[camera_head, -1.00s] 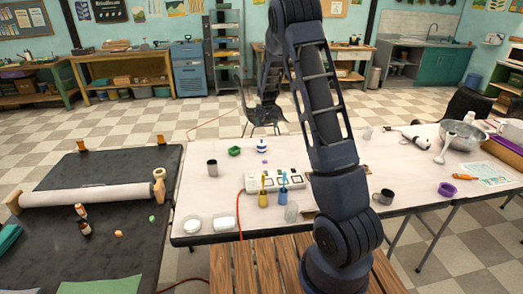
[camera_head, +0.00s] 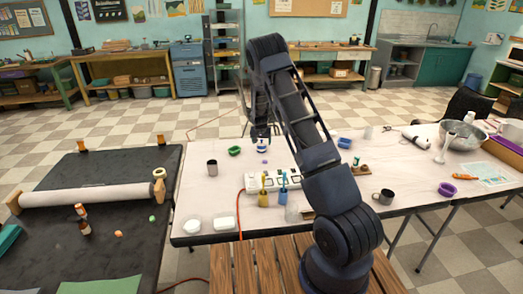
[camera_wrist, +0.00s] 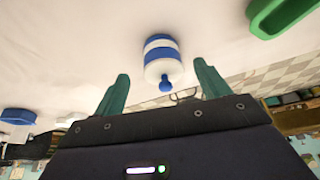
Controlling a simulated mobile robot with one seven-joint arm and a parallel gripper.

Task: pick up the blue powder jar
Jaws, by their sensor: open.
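The blue powder jar is a small white jar with blue bands and a blue knob, and it stands on the white table (camera_head: 200,190). In the wrist view the jar (camera_wrist: 161,47) is ahead of my gripper (camera_wrist: 162,78), centred between the two green fingertips. The fingers are apart and empty, and the jar's knob points towards the gripper. I cannot tell the exact gap between fingers and jar.
A dark cup (camera_head: 212,167) stands further left. A blue container (camera_head: 344,143) and a mug (camera_head: 384,196) are to the right.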

